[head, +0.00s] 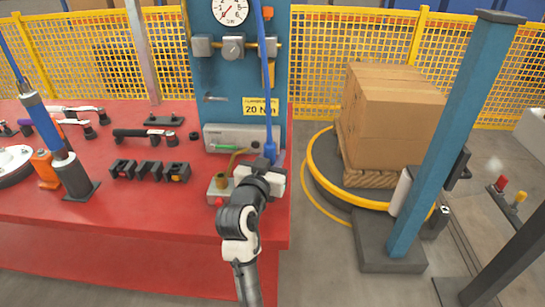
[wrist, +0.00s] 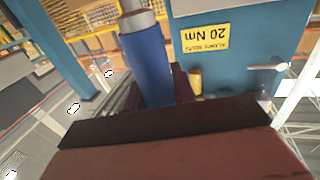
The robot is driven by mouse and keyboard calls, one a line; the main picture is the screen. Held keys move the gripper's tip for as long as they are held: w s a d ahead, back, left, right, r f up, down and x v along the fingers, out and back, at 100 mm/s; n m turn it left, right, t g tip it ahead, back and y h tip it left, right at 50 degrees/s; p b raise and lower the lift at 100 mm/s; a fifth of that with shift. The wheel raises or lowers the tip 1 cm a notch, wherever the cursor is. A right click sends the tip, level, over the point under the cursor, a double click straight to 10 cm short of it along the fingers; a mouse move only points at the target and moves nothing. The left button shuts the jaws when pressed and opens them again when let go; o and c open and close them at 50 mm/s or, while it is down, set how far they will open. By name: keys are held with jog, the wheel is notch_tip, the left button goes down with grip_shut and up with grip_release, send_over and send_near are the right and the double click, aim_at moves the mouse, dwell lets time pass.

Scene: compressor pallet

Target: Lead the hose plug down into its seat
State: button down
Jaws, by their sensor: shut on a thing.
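My gripper (head: 268,168) is at the right edge of the red table, in front of the blue panel. It is shut on the blue hose plug (head: 269,142), whose blue hose (head: 262,70) runs up past the gauge. In the wrist view, the plug (wrist: 147,65) stands as a blue cylinder with a grey collar beyond the dark jaws (wrist: 165,125). A small light block (head: 217,193) with a brass-coloured ring (head: 222,180), which looks like the seat, is just left of my gripper. The plug appears apart from it. The plug's tip is hidden by my gripper.
A grey unit (head: 230,138) stands behind the block, with a thin brown line leading towards it. A black rack (head: 150,171) and several tools lie left on the red table (head: 120,215). Right are a blue post (head: 440,140) and a boxed pallet (head: 390,115).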

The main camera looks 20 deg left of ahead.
jog(key=shift+f+b, duration=0.6)
jog(key=shift+f, duration=0.15)
jog(key=c, duration=1.1)
grip_release()
jog(key=shift+s, duration=0.1)
jog(key=shift+s+d+p, duration=0.1)
jog(key=shift+s+p, duration=2.15)
jog(key=shift+s, duration=4.6)
